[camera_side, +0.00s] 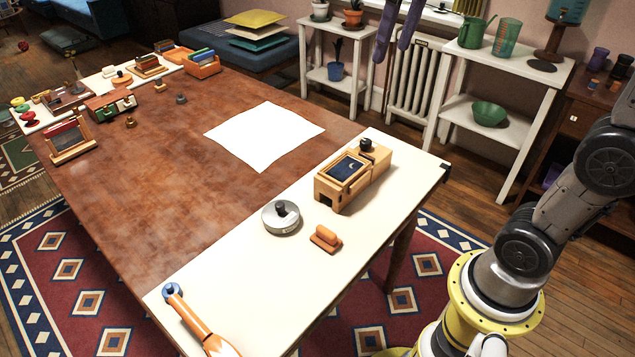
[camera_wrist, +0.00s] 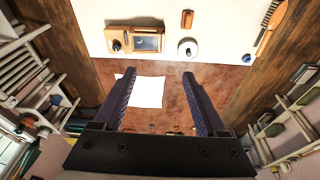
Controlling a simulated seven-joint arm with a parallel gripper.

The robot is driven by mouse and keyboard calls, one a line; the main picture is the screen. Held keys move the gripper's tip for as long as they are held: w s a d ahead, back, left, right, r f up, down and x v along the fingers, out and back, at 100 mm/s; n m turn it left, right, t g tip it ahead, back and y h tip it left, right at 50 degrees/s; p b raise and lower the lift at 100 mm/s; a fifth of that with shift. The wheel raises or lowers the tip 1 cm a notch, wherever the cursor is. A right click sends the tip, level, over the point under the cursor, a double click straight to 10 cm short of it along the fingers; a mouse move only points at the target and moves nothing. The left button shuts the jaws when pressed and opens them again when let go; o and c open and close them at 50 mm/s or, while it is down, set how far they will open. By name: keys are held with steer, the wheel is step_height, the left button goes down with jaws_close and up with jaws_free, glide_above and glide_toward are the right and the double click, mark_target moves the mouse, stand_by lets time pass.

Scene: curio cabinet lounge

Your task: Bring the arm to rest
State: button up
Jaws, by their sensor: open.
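My gripper (camera_side: 391,52) hangs at the top of the side view, its two dark purple fingers pointing down and apart. In the wrist view its fingers (camera_wrist: 159,75) are spread wide with nothing between them. It is raised high, clear of the brown table (camera_side: 150,190). Most of my arm between the gripper and the base is outside the side view.
A cream strip (camera_side: 240,290) along the table holds a wooden box with a dark panel (camera_side: 347,171), a grey disc (camera_side: 281,220), an orange block (camera_side: 325,238) and a wooden-handled tool (camera_side: 195,318). White paper (camera_side: 265,135) lies mid-table. Shelves (camera_side: 500,65) and a radiator (camera_side: 415,75) stand behind.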

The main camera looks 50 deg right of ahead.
steer(key=s+a+f+t, duration=0.25)
steer(key=s+f, duration=0.35)
steer(key=s, duration=0.5)
steer(key=s+a+f, duration=0.1)
steer(key=s+f, duration=0.2)
steer(key=f, duration=0.5)
steer(key=shift+a+n+t, duration=0.25)
steer(key=shift+n+t, duration=0.05)
steer(key=shift+t, duration=0.05)
stand_by(0.8)
